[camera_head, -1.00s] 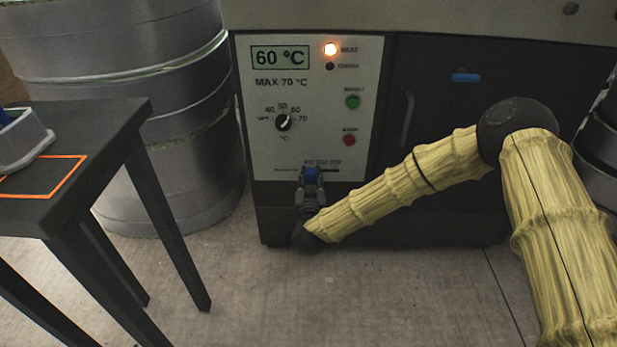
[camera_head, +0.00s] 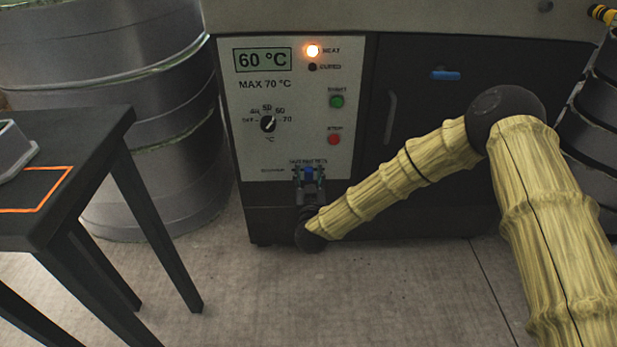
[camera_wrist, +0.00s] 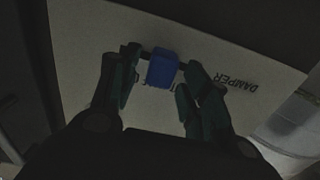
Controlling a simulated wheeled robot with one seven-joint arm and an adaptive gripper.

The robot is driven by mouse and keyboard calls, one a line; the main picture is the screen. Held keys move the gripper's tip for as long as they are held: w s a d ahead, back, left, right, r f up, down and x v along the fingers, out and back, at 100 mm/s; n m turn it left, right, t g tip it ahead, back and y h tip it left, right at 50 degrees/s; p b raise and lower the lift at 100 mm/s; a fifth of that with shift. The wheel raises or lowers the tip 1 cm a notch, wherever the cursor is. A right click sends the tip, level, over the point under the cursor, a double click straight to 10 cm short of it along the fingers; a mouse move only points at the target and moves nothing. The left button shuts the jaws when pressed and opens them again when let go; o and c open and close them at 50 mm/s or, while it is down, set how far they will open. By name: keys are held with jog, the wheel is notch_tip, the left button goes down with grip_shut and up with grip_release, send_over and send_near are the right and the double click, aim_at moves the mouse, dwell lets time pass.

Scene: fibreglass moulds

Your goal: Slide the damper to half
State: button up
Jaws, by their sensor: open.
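The damper is a blue slider knob (camera_wrist: 163,68) on a dark slot in the white control panel; the panel's "DAMPER" lettering shows beside it in the wrist view. In the head view the knob (camera_head: 309,172) is at the panel's lower edge, partly hidden by my gripper (camera_head: 309,180). My gripper (camera_wrist: 160,82) is open in the wrist view, with one finger on each side of the knob. I cannot tell whether either finger touches it. The scale marks around the slot are mostly hidden.
The control panel (camera_head: 235,100) shows 60 °C with the heat lamp lit, a dial (camera_head: 267,124), a green button (camera_head: 337,101) and a red button (camera_head: 334,139). A dark table (camera_head: 100,130) stands at left, before a grey drum (camera_head: 160,170). The floor in front is clear.

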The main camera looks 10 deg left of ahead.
jog(key=v, duration=1.2)
jog(key=s+d+f+g+h, duration=0.1)
jog(key=s+d+f+g, duration=0.5)
jog(key=d+f, duration=0.4)
jog(key=s+d+f+g, duration=0.3)
jog(key=s+d+f, duration=0.55)
jog(key=f, duration=0.25)
jog(key=s+d+f+m+g+h, duration=0.2)
jog(key=s+d+g, duration=0.2)
jog(key=s+d, duration=0.65)
jog(key=s+d+f+m+g+h, duration=0.2)
jog(key=s+d+f+g, duration=0.15)
jog(key=s+d, duration=0.7)
notch_tip(320, 180, up, 36)
jog(key=s+a+p, duration=0.1)
jog(key=s+p, duration=0.1)
jog(key=p, duration=3.3)
jog(key=shift+a+g, duration=0.2)
jog(key=shift+g, duration=0.25)
